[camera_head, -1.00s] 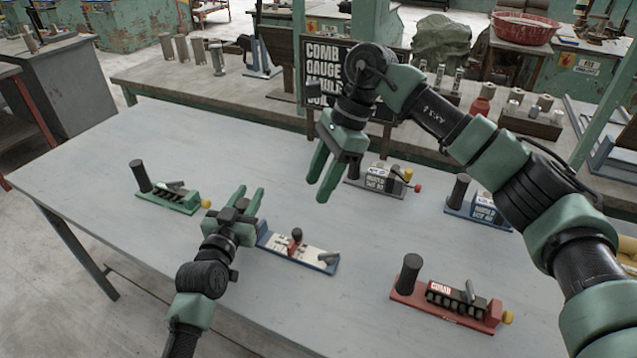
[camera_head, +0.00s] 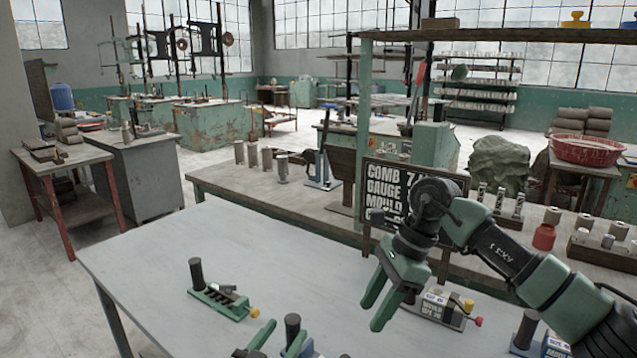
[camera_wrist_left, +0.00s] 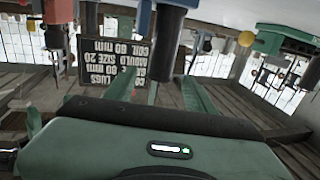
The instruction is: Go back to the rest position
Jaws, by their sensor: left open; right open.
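My left gripper (camera_head: 288,328) shows only its green fingertips at the bottom edge of the head view. A green fixture (camera_head: 222,299) with a black post lies left on the table. The left wrist view is upside down and shows my gripper's green body close up and a sign (camera_wrist_left: 118,62).
A long bench (camera_head: 235,184) runs behind the table, with a lettered sign (camera_head: 400,190), grey cylinders and a red pot (camera_head: 543,237). Another fixture (camera_head: 527,328) is cut off at lower right.

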